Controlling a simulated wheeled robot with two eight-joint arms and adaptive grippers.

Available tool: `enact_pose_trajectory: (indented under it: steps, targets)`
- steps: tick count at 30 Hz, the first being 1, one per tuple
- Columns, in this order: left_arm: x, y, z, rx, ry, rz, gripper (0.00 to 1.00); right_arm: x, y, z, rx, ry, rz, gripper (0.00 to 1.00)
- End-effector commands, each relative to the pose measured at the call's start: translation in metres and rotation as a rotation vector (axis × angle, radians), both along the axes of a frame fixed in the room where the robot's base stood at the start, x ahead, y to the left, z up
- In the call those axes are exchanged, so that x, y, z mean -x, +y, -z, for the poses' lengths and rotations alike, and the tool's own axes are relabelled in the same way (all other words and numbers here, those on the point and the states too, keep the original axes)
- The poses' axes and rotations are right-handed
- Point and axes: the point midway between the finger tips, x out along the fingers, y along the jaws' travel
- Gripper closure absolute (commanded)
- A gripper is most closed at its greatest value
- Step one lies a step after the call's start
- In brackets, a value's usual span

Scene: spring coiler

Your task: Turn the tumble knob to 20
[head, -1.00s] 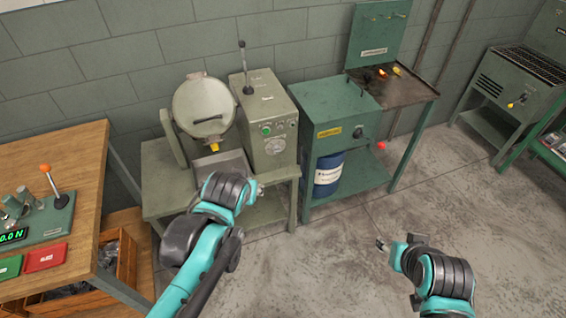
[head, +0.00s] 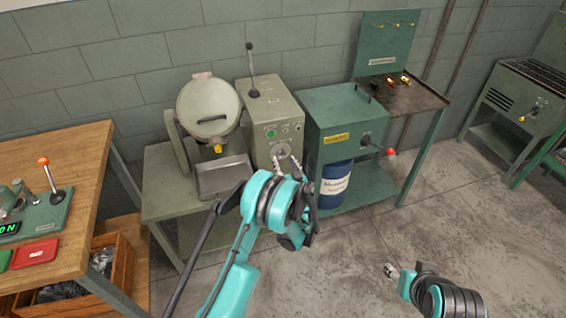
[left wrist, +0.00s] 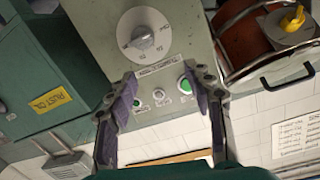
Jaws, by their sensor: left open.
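The tumble knob (head: 284,149) is a round grey dial on the front of the grey-green control box (head: 270,115). In the left wrist view the knob (left wrist: 145,38) has a raised grip bar and marks around its rim, too small to read surely. My left gripper (head: 288,165) is open in front of the knob. In the left wrist view its two fingers (left wrist: 165,78) are spread and empty, with the knob beyond their tips. They look apart from it. My right gripper (head: 391,270) is low at the right over the floor; its jaws are too small to judge.
A tumbler drum (head: 210,112) with a metal tray (head: 222,176) stands left of the control box. A green cabinet (head: 345,115) stands close on the right, with a red-ended lever (head: 390,152). Floor at lower right is clear.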

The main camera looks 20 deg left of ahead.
Motion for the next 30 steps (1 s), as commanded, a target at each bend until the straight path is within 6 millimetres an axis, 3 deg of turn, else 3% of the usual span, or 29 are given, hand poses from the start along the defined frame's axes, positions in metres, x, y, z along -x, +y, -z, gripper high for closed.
enact_pose_trajectory:
  steps: [1, 3, 7, 11, 21, 30]
  targets:
    - [-0.001, -0.004, 0.018, -0.01, -0.023, 0.008, 0.48, 0.0, 0.0, 0.004, 0.0, 0.0, 0.0, 0.53]
    - [-0.002, -0.008, 0.032, -0.019, -0.051, 0.018, 0.48, 0.0, 0.0, 0.006, 0.0, 0.0, 0.0, 0.53]
    - [-0.002, -0.012, 0.045, -0.028, -0.079, 0.028, 0.48, 0.0, 0.0, 0.008, 0.0, 0.0, 0.0, 0.53]
    - [-0.011, -0.007, 0.049, -0.032, -0.084, 0.028, 0.48, 0.0, 0.0, 0.012, 0.0, 0.0, 0.0, 0.53]
    - [-0.057, 0.02, 0.05, -0.03, -0.081, 0.028, 0.48, 0.0, 0.0, 0.028, 0.0, 0.0, 0.0, 0.53]
    - [-0.068, 0.026, 0.047, -0.03, -0.081, 0.03, 0.48, 0.0, 0.0, 0.03, 0.0, 0.0, 0.0, 0.53]
